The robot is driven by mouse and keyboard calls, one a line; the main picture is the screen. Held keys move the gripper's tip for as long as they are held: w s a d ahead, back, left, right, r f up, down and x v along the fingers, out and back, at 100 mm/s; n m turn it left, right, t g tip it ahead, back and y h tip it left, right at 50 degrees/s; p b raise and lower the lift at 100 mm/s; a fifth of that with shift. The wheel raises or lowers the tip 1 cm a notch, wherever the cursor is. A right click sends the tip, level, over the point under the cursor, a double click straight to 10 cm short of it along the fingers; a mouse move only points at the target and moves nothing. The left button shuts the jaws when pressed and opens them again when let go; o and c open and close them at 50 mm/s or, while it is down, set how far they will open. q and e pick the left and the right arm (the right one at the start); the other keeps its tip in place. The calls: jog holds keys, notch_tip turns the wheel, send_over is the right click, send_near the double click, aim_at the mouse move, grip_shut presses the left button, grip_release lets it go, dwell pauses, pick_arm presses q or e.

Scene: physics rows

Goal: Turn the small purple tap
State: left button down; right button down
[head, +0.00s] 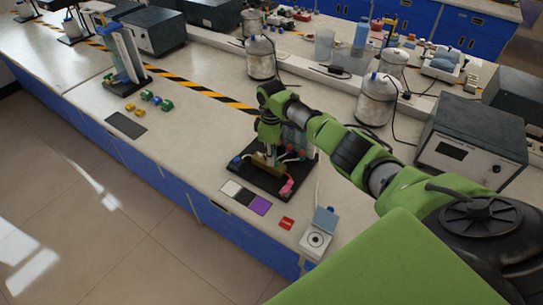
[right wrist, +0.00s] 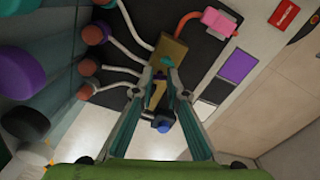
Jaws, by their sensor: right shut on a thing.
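A brass-coloured block (right wrist: 172,50) sits on a black board (head: 240,177), with pale tubes running from it to several round-capped parts. The block also shows in the head view (head: 262,163). My right gripper (right wrist: 167,73) points down at the block, its fingertips close together on a small part there. The fingers cover most of this part, and I cannot make out its colour clearly. A blue-ended piece (right wrist: 163,127) shows between the fingers, nearer the palm. A pink part (head: 288,187) is joined to the block by an orange tube. My left gripper is not in view.
Purple (head: 260,205) and pale (head: 231,188) squares lie in front of the board, with a red card (head: 287,223) and a white device (head: 316,240) to the right. A large grey box (head: 470,140) and metal cans (head: 376,98) stand behind.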

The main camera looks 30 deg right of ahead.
jog(key=shift+a+r+m+p, duration=0.1)
jog(key=shift+r+m+p, duration=0.15)
jog(key=shift+m+p, duration=0.5)
jog(key=shift+f+m+p, duration=0.1)
jog(key=shift+m+p, duration=0.25)
jog(key=shift+m, duration=0.7)
jog(key=shift+f+m, duration=0.1)
jog(key=shift+m, duration=0.2)
jog(key=c, duration=2)
grip_release()
